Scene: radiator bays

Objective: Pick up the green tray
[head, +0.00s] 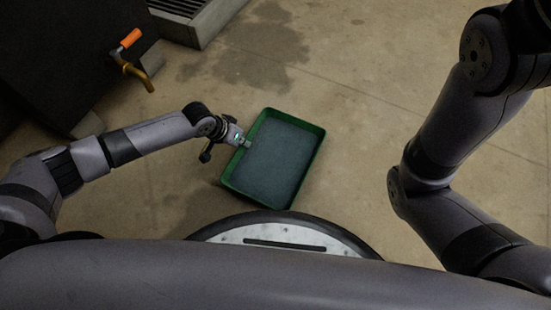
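The green tray (316,150) is a shallow rectangular pan with a green rim and a dark blue-grey inside. It is in the middle of the head view, just ahead of my base, turned slightly. I cannot tell whether it rests on the floor or is raised. My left gripper (243,142) reaches in from the left and its tips are at the tray's left rim, overlapping it in this view. The fingers are too small to show whether they are closed on the rim. My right arm is at the right, but its gripper is out of view.
A dark cabinet-like block with a brass tap (135,72) with an orange handle stands at the upper left. A grey floor drain channel with a grate (180,8) is at the top. The concrete floor (350,70) has a dark damp stain and is clear right of the tray.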

